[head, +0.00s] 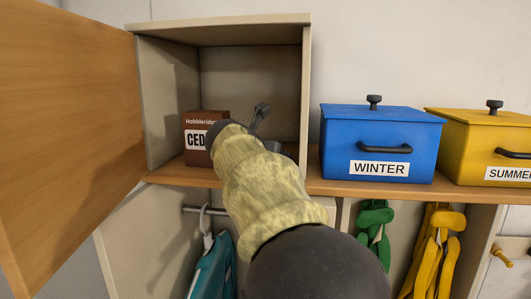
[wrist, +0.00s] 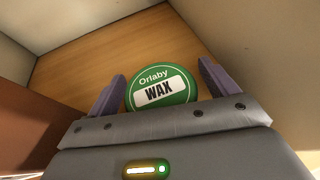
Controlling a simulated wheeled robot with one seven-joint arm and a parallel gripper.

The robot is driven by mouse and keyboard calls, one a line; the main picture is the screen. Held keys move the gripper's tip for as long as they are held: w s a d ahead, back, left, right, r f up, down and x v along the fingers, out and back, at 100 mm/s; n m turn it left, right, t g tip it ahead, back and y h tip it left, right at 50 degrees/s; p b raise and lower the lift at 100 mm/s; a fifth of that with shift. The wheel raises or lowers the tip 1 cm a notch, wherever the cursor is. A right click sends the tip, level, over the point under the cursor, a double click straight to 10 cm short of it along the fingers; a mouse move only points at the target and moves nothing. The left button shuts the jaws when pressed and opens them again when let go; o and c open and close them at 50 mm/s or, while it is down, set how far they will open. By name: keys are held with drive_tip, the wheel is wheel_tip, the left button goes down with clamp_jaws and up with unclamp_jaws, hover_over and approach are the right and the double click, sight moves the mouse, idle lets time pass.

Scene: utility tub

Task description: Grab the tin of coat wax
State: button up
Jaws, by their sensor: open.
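The tin of coat wax (wrist: 162,86) is a round green tin with a white label reading "Orlaby WAX". In the wrist view it sits on the wooden cupboard shelf, between the two fingers of my gripper (wrist: 160,88). The fingers are open, one on each side of the tin, and I cannot tell whether either touches it. In the head view my gripper (head: 263,118) reaches into the open cupboard (head: 222,24). My arm hides the tin there.
A brown box marked "CED" (head: 196,158) stands left of my gripper in the cupboard. The wooden door (head: 70,120) is open to the left. Blue "WINTER" (head: 345,135) and yellow "SUMMER" (head: 465,140) boxes stand on the shelf to the right.

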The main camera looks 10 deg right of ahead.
drive_tip(key=shift+s, duration=0.1)
idle(0.3)
drive_tip(key=shift+c, duration=0.5)
drive_tip(key=shift+d, duration=0.1)
drive_tip(key=c, duration=1)
drive_tip(key=shift+a, duration=0.2)
